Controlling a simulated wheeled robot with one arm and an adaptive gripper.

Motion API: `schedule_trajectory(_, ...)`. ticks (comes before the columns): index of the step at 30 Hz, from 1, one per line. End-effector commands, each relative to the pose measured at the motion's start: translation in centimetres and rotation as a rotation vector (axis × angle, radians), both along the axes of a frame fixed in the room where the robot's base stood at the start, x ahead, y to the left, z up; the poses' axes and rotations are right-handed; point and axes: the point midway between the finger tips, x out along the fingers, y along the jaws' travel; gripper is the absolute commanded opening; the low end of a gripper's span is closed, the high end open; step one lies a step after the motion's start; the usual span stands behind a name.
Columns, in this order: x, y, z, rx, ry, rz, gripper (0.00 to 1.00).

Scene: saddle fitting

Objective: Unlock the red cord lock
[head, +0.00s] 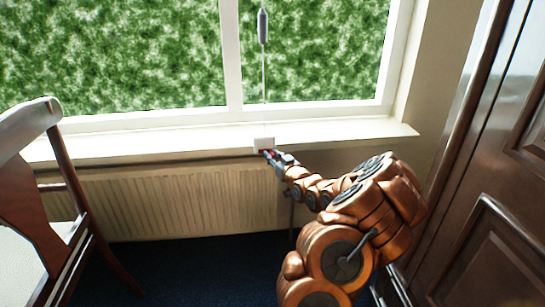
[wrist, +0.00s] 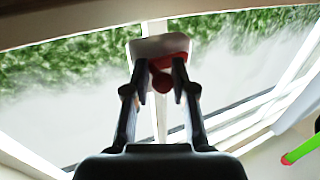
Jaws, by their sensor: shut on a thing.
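The red cord lock (wrist: 161,82) shows in the wrist view between the two dark fingers of my gripper (wrist: 160,73), just under a white block (wrist: 159,46). My gripper is shut on the lock. In the head view my gripper (head: 270,154) reaches the white block (head: 264,143) at the front edge of the window sill, and only a little red shows at its tips. A thin pale cord (head: 264,75) runs straight up from the block to a grey cord end (head: 262,26) in front of the window.
The white sill (head: 350,130) runs above a cream radiator (head: 175,200). A wooden chair (head: 60,150) stands at the left and a dark wooden door or cabinet (head: 490,200) at the right. A green and red rod (wrist: 300,150) shows at the right of the wrist view.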

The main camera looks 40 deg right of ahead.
Motion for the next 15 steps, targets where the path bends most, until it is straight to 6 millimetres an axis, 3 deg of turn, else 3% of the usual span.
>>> schedule_trajectory(15, 0.50, 0.82, 1.00, -0.236, 0.171, 0.016, 0.00)
